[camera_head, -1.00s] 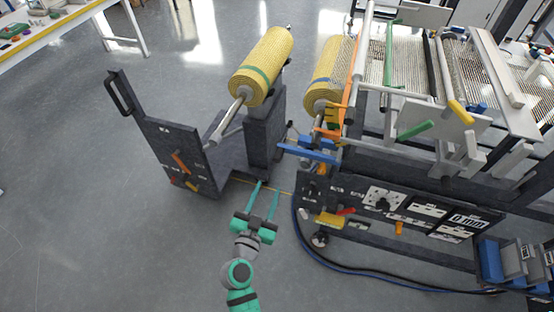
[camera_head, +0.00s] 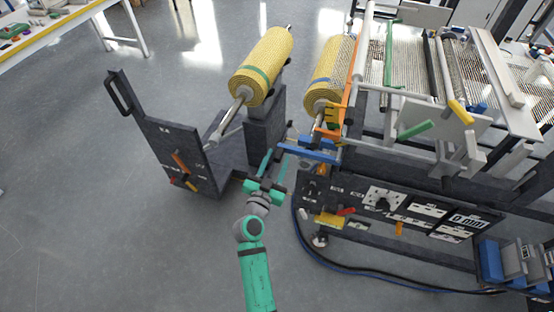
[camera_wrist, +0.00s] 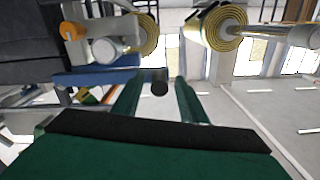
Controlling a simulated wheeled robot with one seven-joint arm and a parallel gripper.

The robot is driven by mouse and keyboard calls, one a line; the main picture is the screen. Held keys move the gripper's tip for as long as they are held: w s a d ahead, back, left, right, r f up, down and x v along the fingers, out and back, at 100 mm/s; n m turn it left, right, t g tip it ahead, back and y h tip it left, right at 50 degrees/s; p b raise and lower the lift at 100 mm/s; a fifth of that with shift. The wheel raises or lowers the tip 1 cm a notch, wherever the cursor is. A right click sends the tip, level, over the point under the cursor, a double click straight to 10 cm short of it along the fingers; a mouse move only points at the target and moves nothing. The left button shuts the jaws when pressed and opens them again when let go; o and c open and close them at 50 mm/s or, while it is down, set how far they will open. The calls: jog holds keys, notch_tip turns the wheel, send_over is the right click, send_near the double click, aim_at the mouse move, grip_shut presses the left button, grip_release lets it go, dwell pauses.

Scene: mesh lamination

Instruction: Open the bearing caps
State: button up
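My green gripper (camera_head: 273,162) is in the middle of the head view, between the dark roll cart and the machine. Its two fingers are apart, so it is open. In the wrist view, the fingers (camera_wrist: 157,88) stand on either side of a short dark cylinder (camera_wrist: 159,82); I cannot tell whether they touch it. A blue arm (camera_head: 308,151) and an orange part (camera_head: 327,133) sit at the machine's near left end, below its yellow roll (camera_head: 324,76). The blue part also shows in the wrist view (camera_wrist: 95,76). I cannot clearly pick out the bearing caps.
The cart (camera_head: 172,150) with a yellow mesh roll (camera_head: 262,66) on a shaft stands left of my gripper. The machine's control panel (camera_head: 385,200) is on the right. A blue hose (camera_head: 345,268) lies on the floor. The floor at left is free.

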jog(key=shift+w+d, duration=0.1)
jog(key=shift+w, duration=0.05)
jog(key=shift+c, duration=0.4)
grip_shut()
